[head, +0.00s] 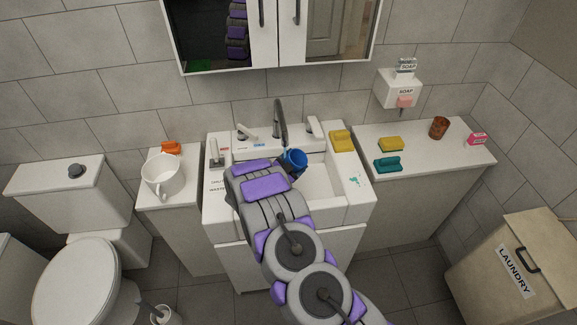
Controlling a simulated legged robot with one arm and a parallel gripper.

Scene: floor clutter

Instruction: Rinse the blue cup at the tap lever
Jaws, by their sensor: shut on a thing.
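The blue cup (295,160) is above the sink basin (318,184), beside the tap spout (280,122). It looks tilted, with its opening partly visible. My gripper (283,168) is shut on the cup; the arm hides most of the fingers. A tap lever (247,133) stands left of the spout, and a white upright handle (314,127) stands to its right. My arm covers the left part of the basin.
A white mug (163,177) and an orange item (171,147) are on the left counter. Yellow sponges (342,141), a teal brush-like item (388,164), a brown cup (439,128) and a pink box (477,139) are on the right. A soap dispenser (400,89) and mirror cabinet (275,35) are on the wall.

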